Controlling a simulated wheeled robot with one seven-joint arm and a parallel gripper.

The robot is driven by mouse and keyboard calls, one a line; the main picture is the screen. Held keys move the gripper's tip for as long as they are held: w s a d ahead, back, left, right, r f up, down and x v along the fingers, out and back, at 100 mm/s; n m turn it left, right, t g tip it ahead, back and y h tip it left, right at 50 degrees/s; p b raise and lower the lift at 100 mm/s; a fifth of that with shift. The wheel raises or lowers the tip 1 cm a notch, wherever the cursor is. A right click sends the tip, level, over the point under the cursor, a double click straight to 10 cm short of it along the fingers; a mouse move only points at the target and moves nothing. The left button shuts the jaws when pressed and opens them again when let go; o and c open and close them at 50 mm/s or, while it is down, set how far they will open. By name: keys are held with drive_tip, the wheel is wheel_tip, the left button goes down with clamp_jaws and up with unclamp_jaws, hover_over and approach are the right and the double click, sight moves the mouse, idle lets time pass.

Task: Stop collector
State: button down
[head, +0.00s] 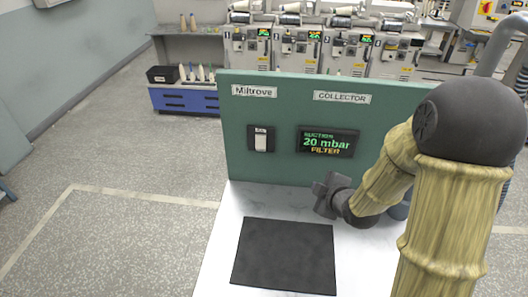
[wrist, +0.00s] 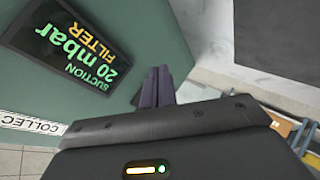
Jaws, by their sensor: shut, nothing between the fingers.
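A green panel (head: 240,110) stands at the back of a white table (head: 222,240) and carries a "COLLECTOR" label (head: 341,97). On its left is a rocker switch (head: 260,142), white in a black frame. To its right a dark display (head: 328,142) reads "SUCTION 20 mbar FILTER". My gripper (head: 322,194) is in front of the panel, below the display and to the right of the switch. In the wrist view my gripper's fingers (wrist: 157,86) are together and empty; the display (wrist: 80,48) shows there turned over. The switch is not visible in the wrist view.
A black mat (head: 285,256) lies on the table in front of the panel. A "Miltrove" label (head: 255,91) is above the switch. Winding machines (head: 300,50) and a blue drawer cabinet (head: 185,99) stand behind. The space in front of the switch is clear.

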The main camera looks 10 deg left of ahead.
drive_tip(key=a+r+n+t+y, duration=0.1)
drive_tip(key=a+r+n+y, duration=0.1)
drive_tip(key=a+n+y, duration=0.6)
drive_tip(key=shift+a+r+n, duration=0.2)
drive_tip(key=shift+a+n, duration=0.6)
drive_tip(key=shift+a, duration=0.05)
drive_tip(key=shift+w, duration=0.15)
drive_tip(key=p, duration=0.4)
approach(256, 146)
drive_tip(key=a, duration=0.4)
drive_tip(key=w, duration=0.1)
drive_tip(key=w+p, duration=0.2)
drive_tip(key=shift+w+a+f, duration=0.25)
drive_tip(key=shift+w+a, duration=0.05)
drive_tip(key=shift+w, duration=0.05)
drive_tip(key=shift+f+t, duration=0.15)
drive_tip(key=shift+t, duration=0.25)
